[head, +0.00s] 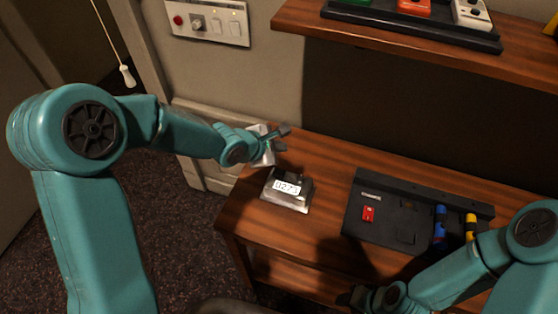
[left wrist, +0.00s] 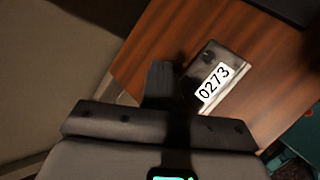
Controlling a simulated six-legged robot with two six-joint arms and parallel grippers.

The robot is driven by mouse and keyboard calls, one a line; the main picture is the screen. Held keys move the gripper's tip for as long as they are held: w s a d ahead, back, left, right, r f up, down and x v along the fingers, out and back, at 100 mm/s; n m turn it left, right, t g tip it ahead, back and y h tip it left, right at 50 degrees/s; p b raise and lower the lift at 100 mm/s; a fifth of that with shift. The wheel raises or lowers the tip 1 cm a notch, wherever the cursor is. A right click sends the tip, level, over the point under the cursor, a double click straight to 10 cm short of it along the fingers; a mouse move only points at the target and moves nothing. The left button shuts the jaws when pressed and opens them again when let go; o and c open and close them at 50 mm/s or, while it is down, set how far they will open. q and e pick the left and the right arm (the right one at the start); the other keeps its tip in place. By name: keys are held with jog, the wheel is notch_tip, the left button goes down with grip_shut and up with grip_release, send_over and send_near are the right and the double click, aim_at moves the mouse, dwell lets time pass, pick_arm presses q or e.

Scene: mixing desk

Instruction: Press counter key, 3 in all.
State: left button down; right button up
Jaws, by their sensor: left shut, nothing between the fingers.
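A black mixing panel (head: 380,222) with a red switch (head: 368,213) and blue and yellow cylinders lies right of the counter. A wooden shelf (head: 400,45) with a black tray overhangs the desk. A switch plate (head: 208,22) and a pull cord (head: 127,76) are at upper left.

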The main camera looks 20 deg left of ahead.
pick_arm(q)
jog(key=shift+s+a+r+p, duration=0.15)
jog(key=shift+r+p, duration=0.3)
jog(key=shift+r, duration=0.05)
pick_arm(e)
notch_tip(320, 180, up, 2)
jog(key=shift+r, duration=0.1)
pick_arm(q)
jog(key=shift+f, duration=0.1)
jog(key=b, duration=0.9)
send_over(277, 174)
notch_tip(277, 174, down, 8)
jog(key=shift+r, duration=0.2)
jog(key=shift+f, duration=0.55)
pick_arm(e)
notch_tip(277, 174, down, 9)
jog(key=shift+f, duration=0.2)
pick_arm(q)
jog(key=shift+f, duration=0.1)
jog(key=shift+f, duration=0.3)
pick_arm(e)
jog(key=shift+f, duration=0.1)
